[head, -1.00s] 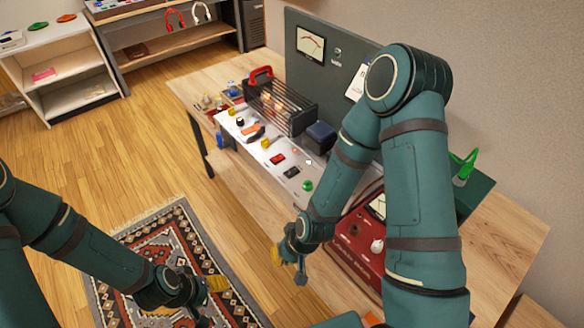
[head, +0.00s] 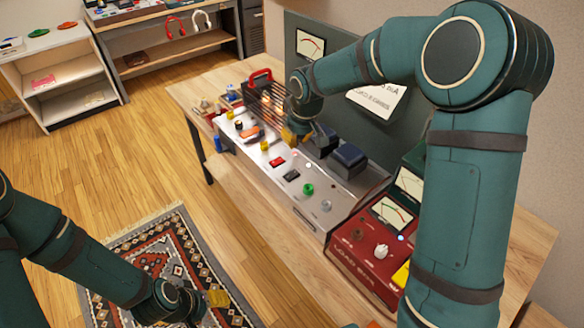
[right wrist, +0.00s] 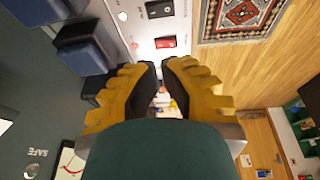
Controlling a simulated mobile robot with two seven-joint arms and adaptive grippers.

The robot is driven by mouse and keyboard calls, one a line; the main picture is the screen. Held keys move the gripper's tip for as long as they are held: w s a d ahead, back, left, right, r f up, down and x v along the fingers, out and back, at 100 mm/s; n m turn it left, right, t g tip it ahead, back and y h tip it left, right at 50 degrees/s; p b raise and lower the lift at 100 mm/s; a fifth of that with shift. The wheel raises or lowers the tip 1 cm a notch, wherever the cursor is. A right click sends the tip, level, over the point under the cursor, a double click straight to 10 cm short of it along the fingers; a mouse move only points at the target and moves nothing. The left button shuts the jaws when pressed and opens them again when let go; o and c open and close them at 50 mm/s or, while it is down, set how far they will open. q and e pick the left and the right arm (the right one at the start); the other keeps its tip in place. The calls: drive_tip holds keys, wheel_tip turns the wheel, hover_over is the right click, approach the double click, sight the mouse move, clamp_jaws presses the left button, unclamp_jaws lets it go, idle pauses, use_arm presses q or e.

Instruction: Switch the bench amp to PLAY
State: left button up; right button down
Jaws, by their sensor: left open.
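The bench amp (head: 262,170) is a long silver panel on the wooden bench, with glowing tubes in a wire cage (head: 268,98). Its top carries an orange-marked control (head: 249,133), yellow knobs, a red rocker (head: 277,162), a black rocker (head: 291,175) and a green knob (head: 308,189). My right gripper (head: 292,136) is above the amp, beside the cage and dark blue boxes. In the right wrist view its fingers (right wrist: 155,78) are a little apart, with nothing seen held. My left gripper (head: 216,299) is open above the rug.
A red load box (head: 367,252) with a meter stands at the amp's right end. A dark upright panel (head: 300,65) with a meter is behind. Two dark blue boxes (head: 347,160) rise from the amp near my right gripper. My right arm hides part of the bench's right side.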

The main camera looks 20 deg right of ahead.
sight(291, 172)
drive_tip(key=shift+f, duration=0.1)
drive_tip(key=b+x, duration=0.1)
drive_tip(key=x, duration=0.7)
drive_tip(key=b+x, duration=0.1)
drive_tip(key=x, duration=0.3)
drive_tip(key=shift+s+d+f+b, duration=0.15)
drive_tip(key=shift+s+f+b, duration=0.15)
drive_tip(key=shift+f, duration=0.7)
drive_tip(key=shift+d, duration=0.1)
